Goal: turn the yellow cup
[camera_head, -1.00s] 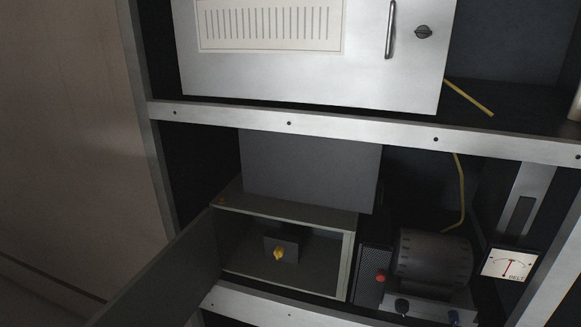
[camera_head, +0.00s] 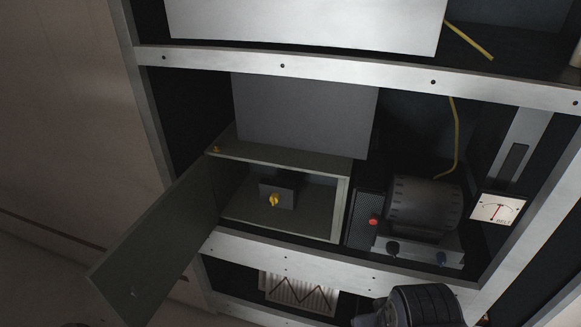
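A small yellow piece (camera_head: 274,200), more like a knob than a drinking cup at this size, sits on the front of a dark block (camera_head: 285,184). The block is inside an open grey-green box (camera_head: 326,224) on the lower rack shelf. The box's door (camera_head: 160,250) is swung wide open to the left. Nothing covers the yellow piece. My gripper's fingers are not in view, and nothing touches the yellow piece.
A metal rail (camera_head: 330,262) runs below the box. A dark rounded part (camera_head: 425,305) shows at the bottom edge.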

